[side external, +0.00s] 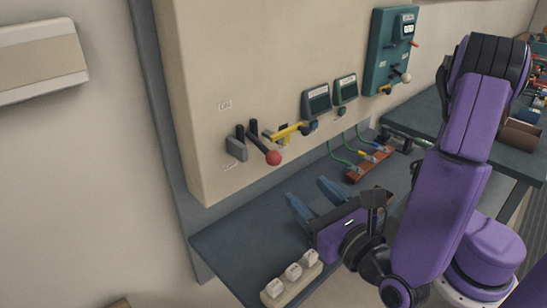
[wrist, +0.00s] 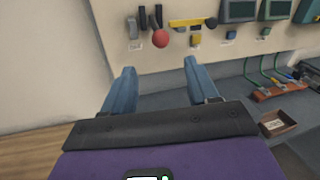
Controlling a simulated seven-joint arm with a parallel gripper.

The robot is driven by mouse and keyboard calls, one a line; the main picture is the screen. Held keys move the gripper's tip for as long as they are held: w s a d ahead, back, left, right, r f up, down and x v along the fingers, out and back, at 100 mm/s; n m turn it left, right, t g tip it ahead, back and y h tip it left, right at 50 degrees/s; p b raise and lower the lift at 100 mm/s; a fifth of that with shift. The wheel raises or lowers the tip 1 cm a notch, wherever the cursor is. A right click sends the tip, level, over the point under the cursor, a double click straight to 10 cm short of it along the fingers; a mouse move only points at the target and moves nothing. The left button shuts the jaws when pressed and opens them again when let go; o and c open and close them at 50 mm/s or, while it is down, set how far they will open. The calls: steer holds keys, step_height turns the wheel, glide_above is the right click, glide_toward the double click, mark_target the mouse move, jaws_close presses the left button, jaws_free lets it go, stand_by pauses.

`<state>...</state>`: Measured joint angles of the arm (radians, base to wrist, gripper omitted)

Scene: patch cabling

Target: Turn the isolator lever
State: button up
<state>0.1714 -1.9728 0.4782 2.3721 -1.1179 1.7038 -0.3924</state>
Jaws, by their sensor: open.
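The isolator lever has a red ball knob (side external: 273,158) on a dark arm, beside a grey block on the beige panel. The arm sticks out from the panel, and the knob is at its outer end. The knob also shows in the wrist view (wrist: 160,38), above the gap between my fingertips. My gripper (side external: 304,187) has two blue fingers, spread open with nothing between them. It is below the lever and apart from it. In the wrist view (wrist: 159,66) both fingers point toward the panel. Small labels sit above and below the lever, too small to read surely.
A yellow bar handle (side external: 288,131) is just right of the lever. Dark-screened meters (side external: 317,102) and a teal box (side external: 390,50) are farther right. A white block with several switches (side external: 292,278) and an orange-brown cable block (side external: 370,163) are on the grey bench (side external: 225,242).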

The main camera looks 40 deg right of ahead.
mark_target(277, 163)
steer(key=x, duration=1.3)
steer(key=shift+w, duration=0.25)
jaws_close()
steer(key=shift+f, duration=0.1)
